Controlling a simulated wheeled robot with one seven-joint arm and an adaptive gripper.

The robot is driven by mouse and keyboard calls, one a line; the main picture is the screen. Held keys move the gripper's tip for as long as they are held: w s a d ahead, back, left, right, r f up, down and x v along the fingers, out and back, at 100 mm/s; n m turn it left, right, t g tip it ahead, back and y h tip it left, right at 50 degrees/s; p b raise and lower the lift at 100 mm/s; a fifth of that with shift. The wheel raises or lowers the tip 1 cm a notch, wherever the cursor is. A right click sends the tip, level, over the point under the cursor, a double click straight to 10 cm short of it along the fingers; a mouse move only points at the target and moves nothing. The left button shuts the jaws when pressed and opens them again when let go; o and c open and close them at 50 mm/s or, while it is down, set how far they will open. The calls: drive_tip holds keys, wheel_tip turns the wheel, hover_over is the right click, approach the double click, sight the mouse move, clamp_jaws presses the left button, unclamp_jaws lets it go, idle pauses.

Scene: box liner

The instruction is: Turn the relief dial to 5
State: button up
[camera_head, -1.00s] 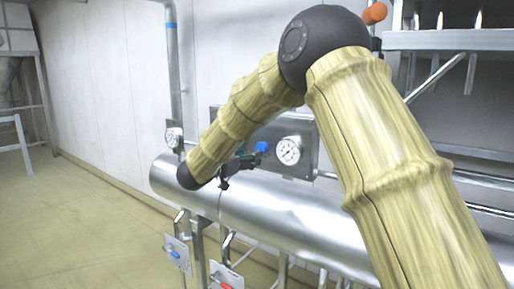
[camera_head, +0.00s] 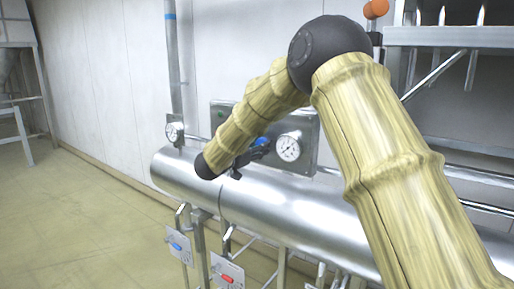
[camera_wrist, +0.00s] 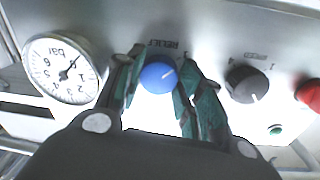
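The blue relief dial (camera_wrist: 158,77) is on the metal panel, under the printed word RELIEF in the wrist view. A light pointer line on it points to the upper right there. A small digit shows right of it, but most of its scale is hidden. The dial also shows in the head view (camera_head: 262,141), partly covered by my gripper (camera_head: 256,154). In the wrist view my gripper (camera_wrist: 161,68) is open, with one dark green finger on each side of the dial. The fingertips are very close to its sides; I cannot tell whether they touch.
A round pressure gauge (camera_wrist: 62,68) marked bar is left of the dial in the wrist view. A black dial (camera_wrist: 246,83), a red knob (camera_wrist: 311,95) and a green button (camera_wrist: 275,130) are to the right. A large steel pipe (camera_head: 290,205) runs below the panel.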

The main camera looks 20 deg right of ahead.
drive_tip(key=shift+c, duration=0.8)
drive_tip(key=shift+f, duration=0.1)
drive_tip(key=shift+f+b, duration=0.1)
drive_tip(key=shift+b, duration=0.4)
